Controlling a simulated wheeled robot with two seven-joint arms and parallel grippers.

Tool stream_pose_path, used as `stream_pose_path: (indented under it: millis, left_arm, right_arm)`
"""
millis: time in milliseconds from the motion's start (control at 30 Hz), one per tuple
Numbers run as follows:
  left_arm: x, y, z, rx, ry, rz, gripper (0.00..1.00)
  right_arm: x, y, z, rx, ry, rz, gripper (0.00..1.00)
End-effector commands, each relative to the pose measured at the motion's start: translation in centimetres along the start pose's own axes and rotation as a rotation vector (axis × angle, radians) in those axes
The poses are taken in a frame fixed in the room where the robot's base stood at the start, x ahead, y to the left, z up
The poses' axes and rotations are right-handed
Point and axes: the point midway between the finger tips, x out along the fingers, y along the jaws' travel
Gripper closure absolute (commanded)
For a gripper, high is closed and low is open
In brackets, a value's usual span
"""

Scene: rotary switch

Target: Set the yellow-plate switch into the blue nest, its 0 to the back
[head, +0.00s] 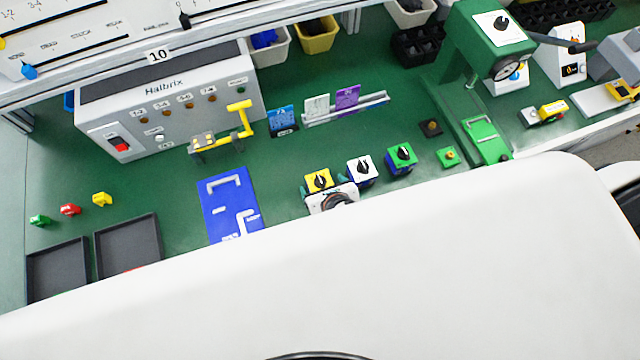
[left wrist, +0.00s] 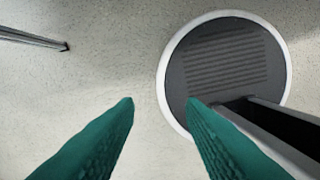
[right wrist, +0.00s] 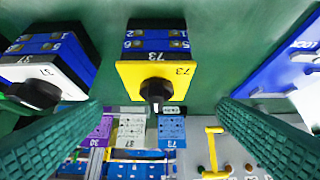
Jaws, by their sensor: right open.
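The yellow-plate switch (head: 318,180) stands on the green bench, leftmost of a row of three in the head view. In the right wrist view its yellow plate (right wrist: 132,78) marked 73, black knob and blue-and-black body show. My right gripper (head: 334,188) is open, with one teal finger on each side of the switch in the right wrist view; contact cannot be told. The blue nest (head: 222,200) is a flat blue board with white raised parts, left of the switch. The plate's 0 is not readable. My left gripper (left wrist: 160,102) is open and empty above a pale floor.
A white-plate switch (head: 362,168) and a green-plate switch (head: 401,158) stand to the right. The grey Halbrix box (head: 165,110) with a yellow lever is behind the nest. Dark trays (head: 128,250) lie front left. A green press (head: 480,60) stands at right.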

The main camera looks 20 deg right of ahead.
Motion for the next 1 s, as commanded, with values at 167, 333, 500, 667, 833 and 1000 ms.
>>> stream_pose_path:
  millis: [167,333,500,667,833,1000]
  left_arm:
    - [-0.2,0.1,0.3,0.000,-0.003,0.001,0.64]
    - [-0.8,0.3,1.8,0.000,-0.024,0.004,0.64]
    - [-1.1,0.4,2.1,0.000,-0.030,0.004,0.64]
    - [-1.1,0.4,1.8,-0.001,-0.027,0.005,0.64]
    - [-1.1,0.5,1.6,-0.001,-0.023,0.006,0.64]
    - [-1.1,0.4,1.4,-0.002,-0.019,0.005,0.64]
  right_arm:
    - [1.0,0.0,-0.1,0.002,0.000,0.000,0.16]
    - [2.6,0.2,-0.2,0.002,0.000,0.000,0.16]
    - [4.9,0.3,-0.1,0.002,0.000,0.000,0.16]
    - [5.9,0.3,-0.1,0.002,0.000,-0.001,0.16]
    - [6.0,0.3,0.0,0.001,0.000,-0.001,0.16]
    - [6.0,0.3,0.0,0.001,0.000,-0.001,0.33]
